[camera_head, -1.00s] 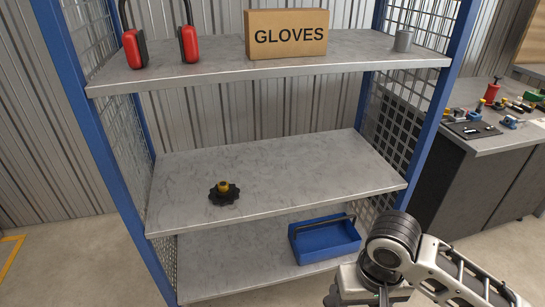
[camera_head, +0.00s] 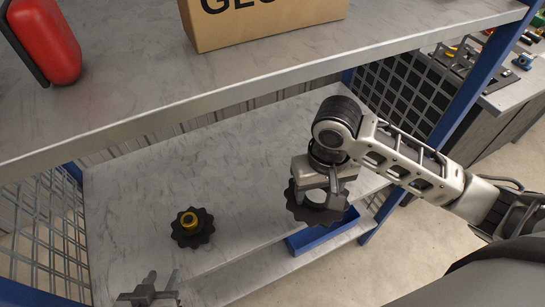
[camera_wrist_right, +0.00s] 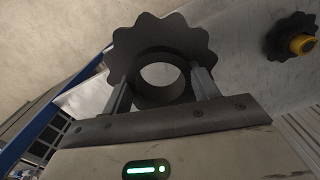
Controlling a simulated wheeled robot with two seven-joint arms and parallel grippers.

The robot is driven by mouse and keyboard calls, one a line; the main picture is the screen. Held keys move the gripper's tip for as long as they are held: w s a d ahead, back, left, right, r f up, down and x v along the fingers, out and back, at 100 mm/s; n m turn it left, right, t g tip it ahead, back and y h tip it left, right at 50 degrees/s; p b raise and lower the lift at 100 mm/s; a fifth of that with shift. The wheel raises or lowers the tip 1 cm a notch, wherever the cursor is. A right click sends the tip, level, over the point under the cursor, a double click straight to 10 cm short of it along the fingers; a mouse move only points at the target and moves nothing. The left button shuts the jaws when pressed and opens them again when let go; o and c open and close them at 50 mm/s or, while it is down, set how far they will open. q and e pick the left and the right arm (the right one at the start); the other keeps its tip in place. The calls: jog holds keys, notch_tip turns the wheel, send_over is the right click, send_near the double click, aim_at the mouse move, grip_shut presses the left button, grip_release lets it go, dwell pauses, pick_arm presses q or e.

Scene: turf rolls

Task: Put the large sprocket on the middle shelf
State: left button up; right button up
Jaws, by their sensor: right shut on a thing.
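A dark sprocket with a scalloped rim (camera_head: 297,207) and a wide round hole is held in my right gripper (camera_head: 322,188). In the right wrist view, this sprocket (camera_wrist_right: 130,44) sits with its ring-shaped hub between the two fingers (camera_wrist_right: 162,85). It appears by the right front edge of the middle shelf (camera_head: 135,190); its exact height over the shelf is unclear. A second dark sprocket with a brass-coloured hub (camera_head: 190,222) lies flat on the shelf's left part. It also shows in the right wrist view (camera_wrist_right: 285,35). My left gripper (camera_head: 162,279) is empty at the bottom edge, fingers apart.
The upper shelf (camera_head: 130,105) carries a cardboard box (camera_head: 265,22) and a red item (camera_head: 42,40), and overhangs the back. A blue tray (camera_head: 310,238) is on the lower shelf. Blue posts and mesh sides bound the rack. The middle shelf's centre is clear.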

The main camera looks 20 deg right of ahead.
jog(key=w+d+f, duration=0.1)
jog(key=w+f, duration=0.2)
jog(key=w, duration=0.1)
jog(key=w+f+b, duration=0.1)
jog(key=w+f, duration=0.2)
jog(key=w+d+f, duration=0.1)
jog(key=w+f, duration=0.1)
jog(key=w, duration=0.2)
jog(key=shift+w+d+f, duration=0.3)
jog(key=shift+w+f, duration=0.05)
jog(key=shift+f, duration=0.05)
jog(key=shift+w+f, duration=0.15)
jog(key=shift+f, duration=1.55)
jog(key=shift+f, duration=0.1)
jog(key=o, duration=1.4)
